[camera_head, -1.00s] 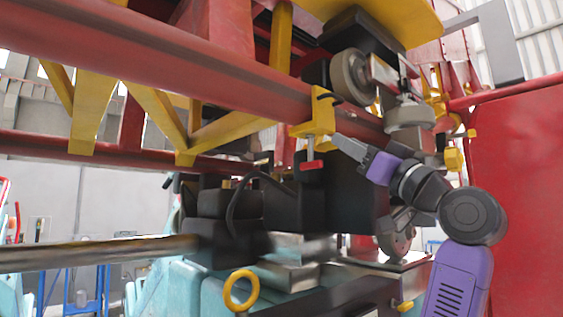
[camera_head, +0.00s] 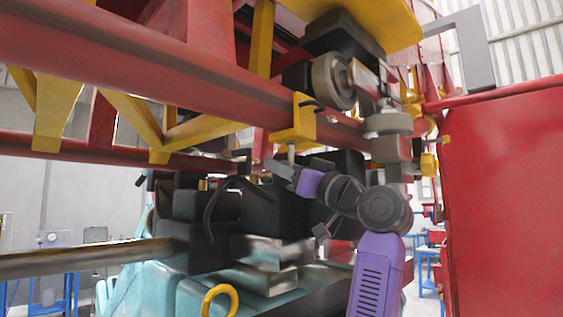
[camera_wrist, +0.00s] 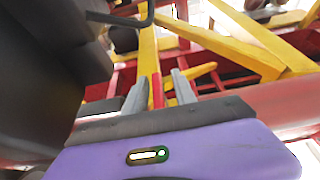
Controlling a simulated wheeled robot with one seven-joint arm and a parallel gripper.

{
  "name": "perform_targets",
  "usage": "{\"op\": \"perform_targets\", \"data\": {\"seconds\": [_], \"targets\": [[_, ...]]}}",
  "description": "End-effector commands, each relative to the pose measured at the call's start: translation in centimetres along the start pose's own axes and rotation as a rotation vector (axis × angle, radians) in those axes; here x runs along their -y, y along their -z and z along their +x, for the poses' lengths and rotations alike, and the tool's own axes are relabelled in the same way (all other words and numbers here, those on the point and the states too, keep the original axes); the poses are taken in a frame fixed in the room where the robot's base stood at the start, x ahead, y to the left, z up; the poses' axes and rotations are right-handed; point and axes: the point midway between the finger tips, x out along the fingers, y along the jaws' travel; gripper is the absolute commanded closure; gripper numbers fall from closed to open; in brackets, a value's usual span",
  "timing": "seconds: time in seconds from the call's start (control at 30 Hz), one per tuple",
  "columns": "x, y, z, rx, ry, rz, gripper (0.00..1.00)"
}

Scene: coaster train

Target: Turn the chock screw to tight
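The yellow chock (camera_head: 297,122) is clamped on the red rail, and its grey screw shaft (camera_head: 291,153) hangs below it. My gripper (camera_head: 275,168) is at the lower end of this shaft and hides the screw's red handle in the head view. In the wrist view, a red bar (camera_wrist: 157,92), apparently that handle, stands between the two grey fingers of my gripper (camera_wrist: 160,82). Narrow gaps show on both sides of the bar, so the fingers look open. I cannot tell whether either finger touches it.
The red rail (camera_head: 180,75) runs above my arm. Black machine blocks (camera_head: 205,205) stand below and left of my gripper, close by. Wheels (camera_head: 333,80) are up right of the chock. A large red panel (camera_head: 500,190) closes off the right.

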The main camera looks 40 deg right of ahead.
Motion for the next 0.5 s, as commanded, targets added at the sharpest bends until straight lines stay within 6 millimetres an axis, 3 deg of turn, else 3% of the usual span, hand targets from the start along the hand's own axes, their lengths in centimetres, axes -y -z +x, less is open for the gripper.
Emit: {"op": "perform_targets", "data": {"seconds": [0.27, 0.43, 0.5], "targets": [[0.01, -0.06, 0.2, 0.0, 0.0, -0.001, 0.67], [0.01, -0.05, 0.18, 0.0, 0.0, -0.001, 0.99], [0.01, -0.05, 0.18, 0.0, 0.0, -0.001, 1.0]]}}
